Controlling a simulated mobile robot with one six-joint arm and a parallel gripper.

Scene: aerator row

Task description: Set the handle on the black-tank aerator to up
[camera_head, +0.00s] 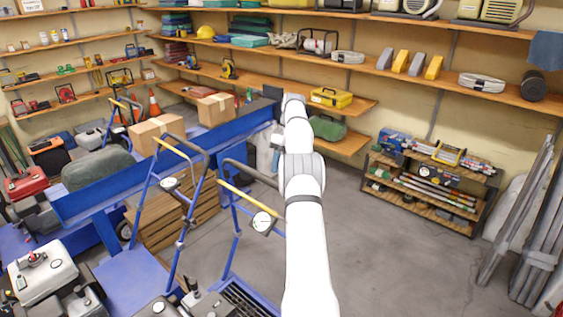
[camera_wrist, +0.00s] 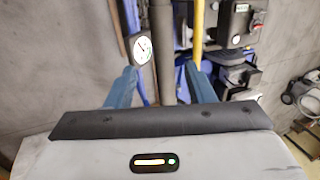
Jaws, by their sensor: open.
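In the wrist view, my gripper (camera_wrist: 162,88) has its two blue fingers apart. A dark grey bar (camera_wrist: 162,45) shows in the gap between them; I cannot tell whether it lies between the fingers or beyond. A round dial (camera_wrist: 141,47) is left of the bar, and a yellow bar (camera_wrist: 197,25) is right of it. Dark engine parts (camera_wrist: 237,25) show at upper right. In the head view, two blue tubular handles (camera_head: 142,210) and (camera_head: 234,245) with yellow bars and dials rise from machines at lower left. I cannot tell which machine has the black tank. My gripper's fingers are not clear there.
A white-tanked engine (camera_head: 45,268) and a red one (camera_head: 27,183) stand at left. A long blue beam (camera_head: 165,172) runs behind the handles. A low rack (camera_head: 425,190) stands at right. Open concrete floor (camera_head: 400,270) lies right of my arm.

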